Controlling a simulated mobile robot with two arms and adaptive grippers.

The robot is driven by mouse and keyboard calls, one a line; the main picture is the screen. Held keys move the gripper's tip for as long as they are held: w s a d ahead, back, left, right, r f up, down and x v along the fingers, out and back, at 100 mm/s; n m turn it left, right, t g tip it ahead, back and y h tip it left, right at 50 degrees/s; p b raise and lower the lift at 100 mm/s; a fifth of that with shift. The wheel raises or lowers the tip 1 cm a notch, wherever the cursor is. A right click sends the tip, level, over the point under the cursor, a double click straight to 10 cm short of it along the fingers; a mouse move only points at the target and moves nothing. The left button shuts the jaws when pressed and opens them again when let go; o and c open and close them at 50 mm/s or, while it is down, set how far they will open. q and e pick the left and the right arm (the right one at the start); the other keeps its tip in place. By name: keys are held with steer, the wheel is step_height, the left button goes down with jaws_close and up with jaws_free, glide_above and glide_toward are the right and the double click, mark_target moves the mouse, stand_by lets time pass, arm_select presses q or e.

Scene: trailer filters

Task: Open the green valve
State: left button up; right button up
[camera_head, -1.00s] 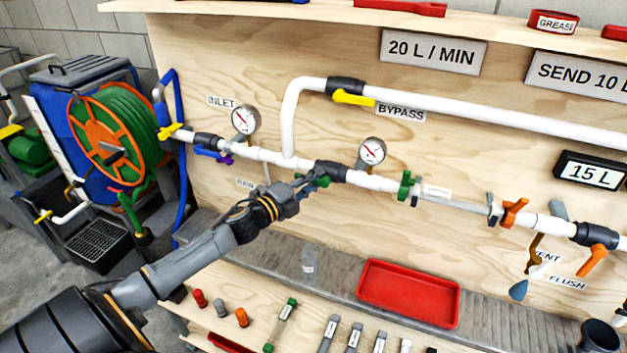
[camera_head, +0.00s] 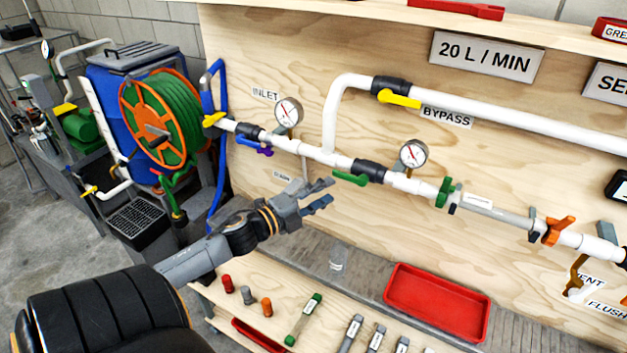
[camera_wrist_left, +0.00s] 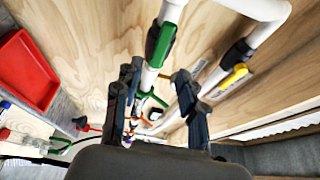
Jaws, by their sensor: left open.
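The green valve handle (camera_head: 350,179) sits on a black valve body (camera_head: 370,170) in the white pipe, between the two gauges. The handle lies roughly parallel to the pipe. In the left wrist view the green handle (camera_wrist_left: 161,45) shows ahead, above the fingers, also lined up with its pipe. My left gripper (camera_head: 324,193) is open and empty, just below and left of the handle and seemingly apart from it. Its two fingers (camera_wrist_left: 157,80) are spread in the left wrist view. My right gripper is in no view.
A yellow bypass handle (camera_head: 399,99) is on the upper pipe. A purple-blue handle (camera_head: 255,145) is left along the lower pipe, and a green clamp (camera_head: 447,192) right. A red tray (camera_head: 438,302) lies below. A green hose reel (camera_head: 165,120) stands left.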

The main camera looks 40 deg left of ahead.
arm_select(q)
steer(key=shift+s+a, duration=0.15)
steer(key=shift+s, duration=0.6)
steer(key=shift+s+a, duration=0.1)
steer(key=shift+s, duration=0.6)
steer(key=s+a+f+n+g+y, duration=0.1)
steer(key=s+a+f+n, duration=0.15)
steer(key=f, duration=0.55)
steer(key=s+a+f+n+g+y+b, duration=0.1)
steer(key=f+n+g+y, duration=0.15)
steer(key=f, duration=0.45)
steer(key=s+a+f+n+g+y, duration=0.1)
steer(key=a+f+n, duration=0.15)
steer(key=f, duration=0.55)
steer(key=s+d+f+n+g+b, duration=0.15)
steer(key=s+f, duration=0.25)
steer(key=f, duration=0.5)
steer(key=s+d+f+n+g, duration=0.25)
steer(key=s+f, duration=0.25)
steer(key=f, duration=0.3)
steer(key=s+d+f+n+g+h, duration=0.1)
steer(key=s+d+f+n+g, duration=0.2)
steer(key=s+d+f, duration=0.7)
steer(key=s+d+f+n+g+b, duration=0.1)
steer(key=s+d+f+n+g, duration=0.2)
steer(key=s+d+f, duration=0.7)
steer(key=s+f+g, duration=0.2)
steer(key=s, duration=0.4)
steer(key=shift+s+d+h, duration=0.35)
steer(key=shift+s+d, duration=0.05)
